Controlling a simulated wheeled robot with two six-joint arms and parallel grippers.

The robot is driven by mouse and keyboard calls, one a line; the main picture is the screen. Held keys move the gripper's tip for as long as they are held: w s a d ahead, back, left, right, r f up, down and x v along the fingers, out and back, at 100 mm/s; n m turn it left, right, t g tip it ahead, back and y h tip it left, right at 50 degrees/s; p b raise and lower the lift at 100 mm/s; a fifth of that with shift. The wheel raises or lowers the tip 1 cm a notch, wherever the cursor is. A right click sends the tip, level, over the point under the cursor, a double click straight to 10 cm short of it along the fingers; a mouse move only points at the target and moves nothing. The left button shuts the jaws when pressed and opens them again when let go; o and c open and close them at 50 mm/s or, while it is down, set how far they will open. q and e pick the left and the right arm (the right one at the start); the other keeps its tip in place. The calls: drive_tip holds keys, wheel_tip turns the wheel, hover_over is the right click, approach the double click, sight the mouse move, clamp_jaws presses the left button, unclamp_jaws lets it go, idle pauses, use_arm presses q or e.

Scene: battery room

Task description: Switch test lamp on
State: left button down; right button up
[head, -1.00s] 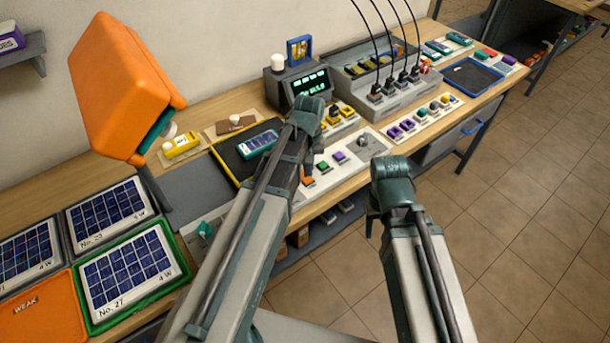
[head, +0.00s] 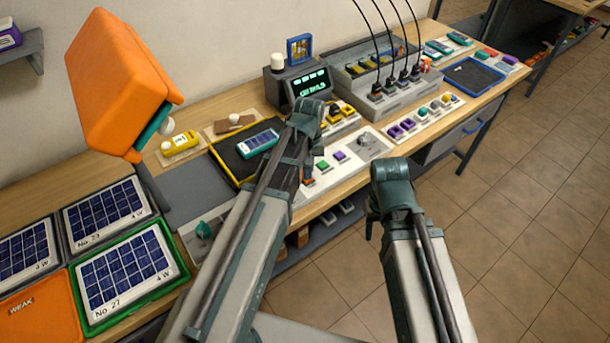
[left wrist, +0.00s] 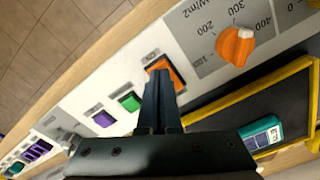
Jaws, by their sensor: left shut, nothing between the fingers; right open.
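The test lamp, probably the large orange hood (head: 115,75) at the upper left in the head view, shows no clear glow. The switch panel (left wrist: 85,95) carries an orange button (left wrist: 168,70), a green button (left wrist: 130,102) and a purple button (left wrist: 103,119). My left gripper (left wrist: 160,80) is shut and empty, its fingertips at the orange button; I cannot tell whether they press it. In the head view my left arm hides most of that button, while the green button (head: 322,166) shows beside it. My right gripper (head: 372,228) is open, in front of the bench, mostly hidden by its wrist.
An orange knob (left wrist: 237,45) on a W/m2 scale sits close to the orange button. A yellow-edged black tray (head: 225,152) holds a teal device (head: 258,142). A display box (head: 310,88) and a cabled rack (head: 400,95) stand behind. Floor in front is clear.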

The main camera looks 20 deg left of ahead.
use_arm(q)
drive_tip(key=shift+f, duration=0.15)
wheel_tip(320, 180, up, 7)
drive_tip(key=p, duration=0.7)
idle(0.3)
idle(0.4)
drive_tip(key=s+d+m+y, duration=0.1)
drive_tip(key=s+d+m, duration=0.7)
drive_tip(key=s, duration=0.6)
drive_tip(key=shift+s+d, duration=0.15)
drive_tip(key=shift+d, duration=1.1)
